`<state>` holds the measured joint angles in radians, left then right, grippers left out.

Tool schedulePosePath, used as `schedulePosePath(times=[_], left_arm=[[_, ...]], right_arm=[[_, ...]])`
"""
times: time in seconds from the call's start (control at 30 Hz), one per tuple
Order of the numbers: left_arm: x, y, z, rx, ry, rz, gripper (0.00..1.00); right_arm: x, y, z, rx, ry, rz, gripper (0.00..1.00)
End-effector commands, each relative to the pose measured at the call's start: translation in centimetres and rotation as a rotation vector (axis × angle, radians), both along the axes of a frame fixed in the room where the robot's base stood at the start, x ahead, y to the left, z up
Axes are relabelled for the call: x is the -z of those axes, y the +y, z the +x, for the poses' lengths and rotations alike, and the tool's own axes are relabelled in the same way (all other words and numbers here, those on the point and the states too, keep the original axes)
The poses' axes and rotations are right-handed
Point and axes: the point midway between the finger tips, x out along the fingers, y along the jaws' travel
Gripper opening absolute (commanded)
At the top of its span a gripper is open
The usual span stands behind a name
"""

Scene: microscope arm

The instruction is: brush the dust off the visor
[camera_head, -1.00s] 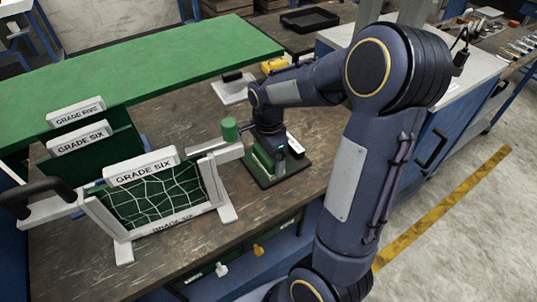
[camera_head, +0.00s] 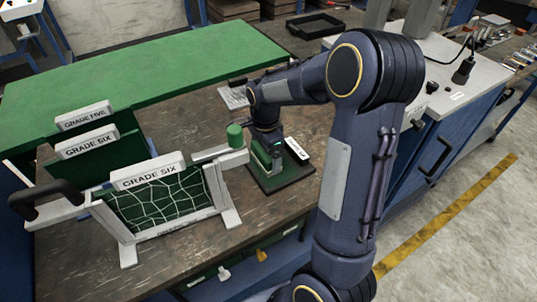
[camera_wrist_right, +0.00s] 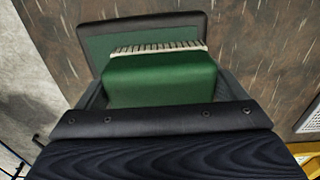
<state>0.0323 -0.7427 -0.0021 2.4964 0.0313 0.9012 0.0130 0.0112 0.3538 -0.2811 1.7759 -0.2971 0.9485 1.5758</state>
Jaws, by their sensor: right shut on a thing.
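My right gripper (camera_head: 274,160) is shut on a green brush (camera_wrist_right: 160,80), low over a dark-rimmed green pad (camera_head: 290,181) on the workbench. In the right wrist view the brush is a green block with a row of pale bristles along its far edge, over the dark-rimmed pad (camera_wrist_right: 190,25). I cannot tell whether the bristles touch it. A white frame (camera_head: 227,205) marked GRADE SIX stands left of the gripper, with a green panel (camera_head: 165,205) crossed by white lines. I cannot tell for sure which thing is the visor. My left gripper is out of view.
The frame has a black handle (camera_head: 45,200) at left and a green knob (camera_head: 235,135) close to my right gripper. More labelled panels (camera_head: 87,140) stand behind it. A green board (camera_head: 150,85) lies along the back. Bare bench (camera_head: 190,250) shows in front.

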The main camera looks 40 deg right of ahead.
Motion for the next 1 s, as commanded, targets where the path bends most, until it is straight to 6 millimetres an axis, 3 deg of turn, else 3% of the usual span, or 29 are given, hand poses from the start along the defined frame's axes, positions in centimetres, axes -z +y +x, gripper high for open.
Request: schedulePosePath(times=[0.33,0.7,1.0], left_arm=[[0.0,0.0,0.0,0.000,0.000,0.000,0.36],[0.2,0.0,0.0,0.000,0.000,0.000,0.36],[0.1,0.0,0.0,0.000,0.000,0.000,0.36]], right_arm=[[0.0,0.0,0.0,0.000,0.001,0.000,0.72],[0.0,0.2,-1.8,-0.001,0.001,-0.001,0.72],[0.0,0.2,-1.9,-0.001,0.001,-0.001,0.72]])
